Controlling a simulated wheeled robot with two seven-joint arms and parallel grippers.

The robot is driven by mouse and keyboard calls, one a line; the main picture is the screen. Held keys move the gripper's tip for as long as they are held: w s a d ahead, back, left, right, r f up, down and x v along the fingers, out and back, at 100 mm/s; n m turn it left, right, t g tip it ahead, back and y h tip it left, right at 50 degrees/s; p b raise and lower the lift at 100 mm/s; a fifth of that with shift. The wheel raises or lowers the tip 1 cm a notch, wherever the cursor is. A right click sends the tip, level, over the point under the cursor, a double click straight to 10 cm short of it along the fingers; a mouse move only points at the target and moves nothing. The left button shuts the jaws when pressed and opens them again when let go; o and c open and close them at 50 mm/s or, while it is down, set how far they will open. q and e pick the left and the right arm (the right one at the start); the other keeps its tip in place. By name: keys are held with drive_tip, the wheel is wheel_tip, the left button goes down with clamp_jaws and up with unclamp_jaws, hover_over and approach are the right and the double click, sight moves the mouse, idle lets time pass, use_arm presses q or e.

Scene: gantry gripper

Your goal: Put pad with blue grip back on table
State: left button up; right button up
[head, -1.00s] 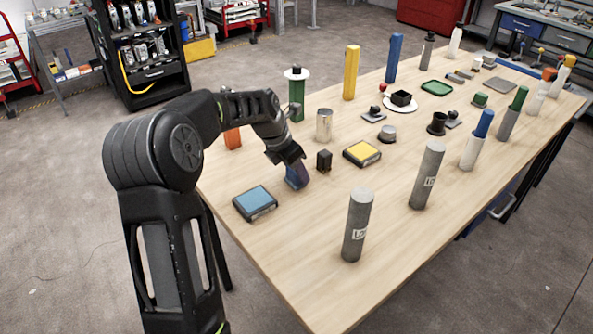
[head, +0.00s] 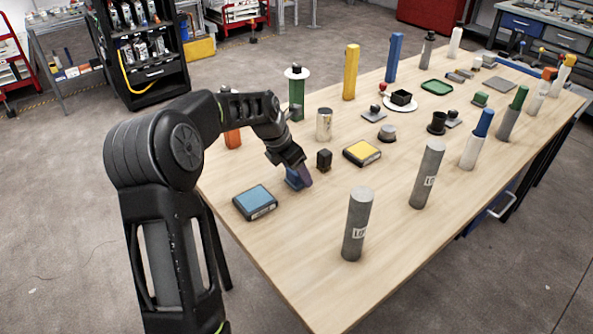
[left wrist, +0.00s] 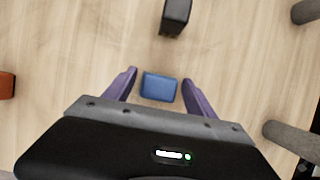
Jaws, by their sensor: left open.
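The blue grip (head: 292,184) of the pad is low at the near left part of the table (head: 300,240), partly hidden by my left gripper in the head view. In the left wrist view the blue grip (left wrist: 159,87) sits between the two purple fingers, with a gap on each side. My left gripper (head: 299,178) points down around it and is open; it also shows in the left wrist view (left wrist: 159,88). I cannot make out a separate pad beneath the grip. My right gripper is in neither view.
A small black block (head: 324,160) stands just right of the gripper. A blue-topped box (head: 255,202) lies near left and a yellow-topped one (head: 362,152) farther right. Grey cylinders (head: 357,226) stand toward the near edge. Bare table lies between them.

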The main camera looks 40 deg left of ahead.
use_arm(q)
drive_tip(key=v, duration=1.2)
drive_tip(key=shift+r, duration=0.1)
idle(0.5)
